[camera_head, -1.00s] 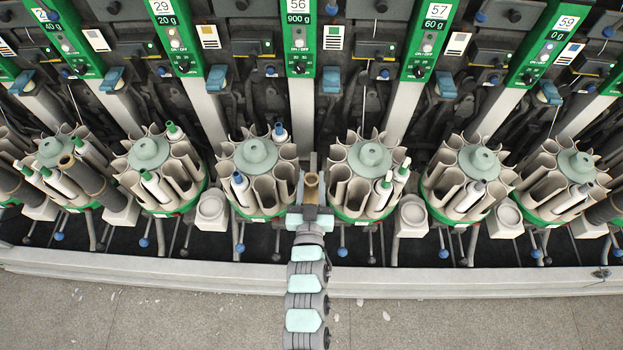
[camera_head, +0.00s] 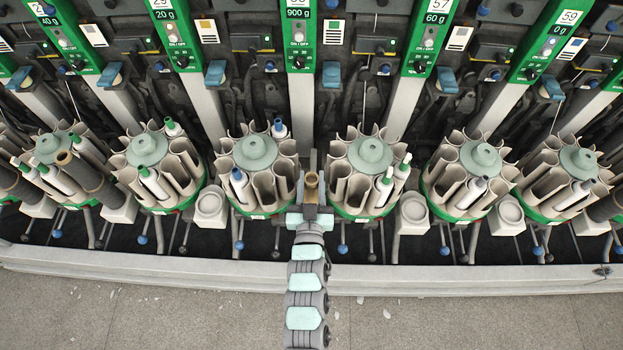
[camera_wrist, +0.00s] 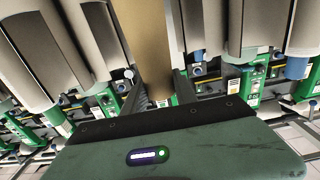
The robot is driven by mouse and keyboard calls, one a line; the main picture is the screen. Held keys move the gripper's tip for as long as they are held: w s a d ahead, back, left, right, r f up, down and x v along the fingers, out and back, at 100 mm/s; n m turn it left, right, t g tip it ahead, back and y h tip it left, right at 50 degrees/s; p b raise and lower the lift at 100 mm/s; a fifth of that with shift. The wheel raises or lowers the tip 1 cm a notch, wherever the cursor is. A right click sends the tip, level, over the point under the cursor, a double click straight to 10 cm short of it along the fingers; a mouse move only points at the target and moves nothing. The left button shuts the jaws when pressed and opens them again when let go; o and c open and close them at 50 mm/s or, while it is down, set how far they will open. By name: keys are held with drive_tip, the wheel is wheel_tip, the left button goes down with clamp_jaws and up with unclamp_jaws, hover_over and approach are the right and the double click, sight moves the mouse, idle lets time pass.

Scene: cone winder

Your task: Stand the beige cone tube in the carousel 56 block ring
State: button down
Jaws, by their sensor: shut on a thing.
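The beige cone tube (camera_head: 311,182) stands roughly upright in my gripper (camera_head: 311,194), which is shut on it. In the wrist view the tube (camera_wrist: 146,42) rises between the gripper fingers; its lower end is out of view. In the head view the gripper and tube are in the gap between two carousels, below the green panel marked 56 (camera_head: 300,38). Pale blocks with a round ring on top stand in other gaps, but the one for 56 is not visible; my gripper covers that spot. I cannot tell how high the tube is above it.
A carousel with upright pockets (camera_head: 255,152) stands close on the left, another (camera_head: 370,155) close on the right. Both hold tubes. Pale ring blocks (camera_head: 211,207) and (camera_head: 411,214) stand farther out.

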drive_tip(key=c, duration=0.9)
unclamp_jaws()
drive_tip(key=s, duration=1.1)
drive_tip(key=shift+a+p, duration=0.15)
drive_tip(key=shift+p, duration=0.15)
drive_tip(key=shift+w, duration=0.1)
